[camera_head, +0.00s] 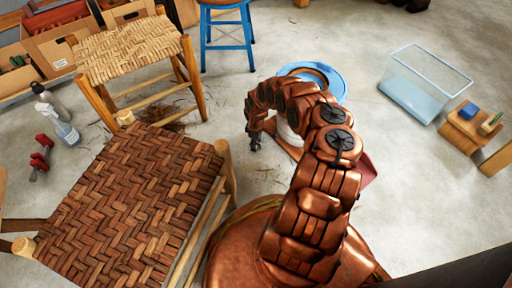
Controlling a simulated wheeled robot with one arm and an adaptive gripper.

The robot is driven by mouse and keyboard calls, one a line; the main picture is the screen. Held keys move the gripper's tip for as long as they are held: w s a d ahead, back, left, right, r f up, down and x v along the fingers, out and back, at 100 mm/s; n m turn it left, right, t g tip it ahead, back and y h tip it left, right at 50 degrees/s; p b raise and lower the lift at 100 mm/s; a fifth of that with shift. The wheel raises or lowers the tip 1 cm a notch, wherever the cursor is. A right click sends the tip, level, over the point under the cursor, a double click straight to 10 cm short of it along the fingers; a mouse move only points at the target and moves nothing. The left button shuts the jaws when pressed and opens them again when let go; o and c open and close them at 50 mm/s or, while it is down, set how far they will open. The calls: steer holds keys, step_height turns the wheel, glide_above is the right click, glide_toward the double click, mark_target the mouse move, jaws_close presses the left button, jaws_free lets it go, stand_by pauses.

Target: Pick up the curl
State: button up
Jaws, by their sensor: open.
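My gripper (255,145) hangs at the end of my copper-coloured arm, near the middle of the view. It is small and dark here, points down, and I see nothing held in it. I cannot single out the curl for sure. Thin brown strands or shavings (172,112) lie on the floor under and beside the pale woven stool. A few fainter strands lie on the floor below my gripper. My arm hides part of the floor to the right of the gripper.
A stool with a brown woven bark seat (135,205) stands at front left. Behind it are a pale woven stool (130,48) and a blue stool (228,30). A blue round tub (335,82) is behind my arm. A clear bin (418,95) stands right. Floor between is open.

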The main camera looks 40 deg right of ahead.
steer(key=c, duration=0.8)
steer(key=shift+r, duration=0.2)
